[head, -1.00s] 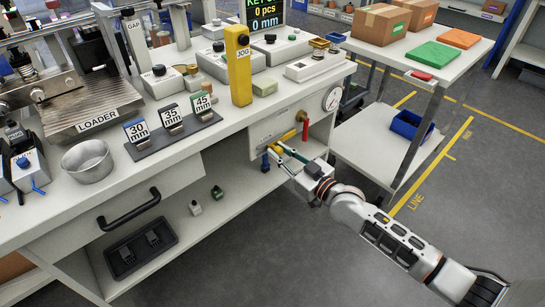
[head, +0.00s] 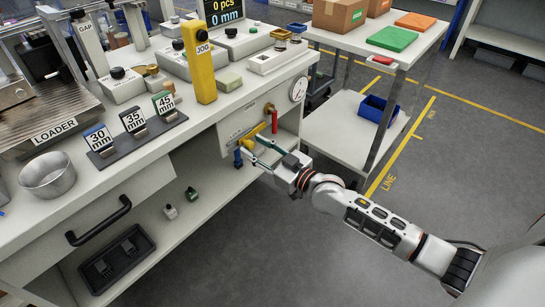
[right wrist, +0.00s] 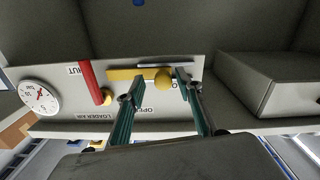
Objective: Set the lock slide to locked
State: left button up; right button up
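The lock slide seems to be the yellow bar (head: 250,134) on the front panel of the bench. In the right wrist view, a yellow bar (right wrist: 128,75) with a round yellow knob (right wrist: 163,80) runs along the panel. My right gripper (head: 253,153) is at the panel, just below the bar. In the right wrist view its two green-sided fingers (right wrist: 158,90) are apart, with the knob showing in the gap between their tips. I see no contact with the knob. Lettering beside the bar is partly hidden by the fingers. My left gripper is not in view.
A red lever (head: 275,122) and a round gauge (head: 298,90) are on the same panel, close to the slide. A blue part (head: 238,157) hangs at the panel's left. The lower shelf holds a black tray (head: 117,262). Open floor lies to the right.

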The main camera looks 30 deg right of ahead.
jog(key=v, duration=1)
jog(key=shift+s, duration=0.2)
jog(key=shift+d, duration=0.15)
